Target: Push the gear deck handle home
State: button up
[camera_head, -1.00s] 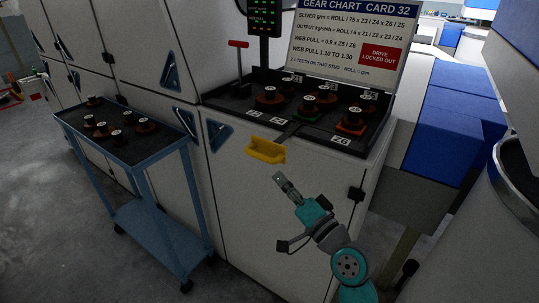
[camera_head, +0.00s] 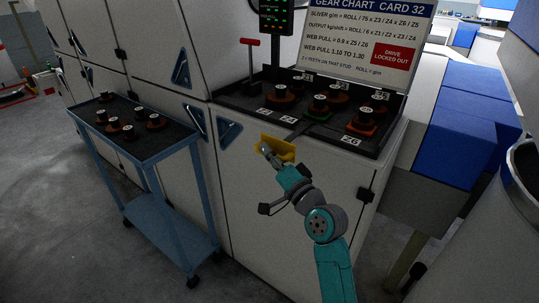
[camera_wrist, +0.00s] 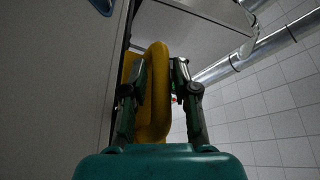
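The yellow gear deck handle (camera_head: 285,146) is on the front of the white cabinet, just below the black gear deck (camera_head: 242,103). My gripper (camera_head: 266,149) is at the handle and hides part of it. In the wrist view, the yellow handle (camera_wrist: 157,78) stands between the two fingers of my gripper (camera_wrist: 160,85). It is nearer the left finger, and a gap shows between it and the right finger. The fingers are apart, so my gripper is open. Whether the left finger touches the handle cannot be told.
Several gears on studs stand on the deck, below the gear chart board (camera_head: 365,38). A red T-handle (camera_head: 252,44) is at the deck's left. A blue cart (camera_head: 158,148) with several gears stands left. A grey box with a blue cover (camera_head: 455,125) is at right.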

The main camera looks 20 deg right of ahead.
grip_shut()
jog(key=w+d, duration=0.1)
jog(key=d, duration=0.1)
jog(key=w+d, duration=0.3)
jog(key=shift+d, duration=0.35)
grip_release()
jog(key=shift+w+d, duration=0.1)
jog(key=v, duration=1.2)
jog(key=shift+f, duration=0.1)
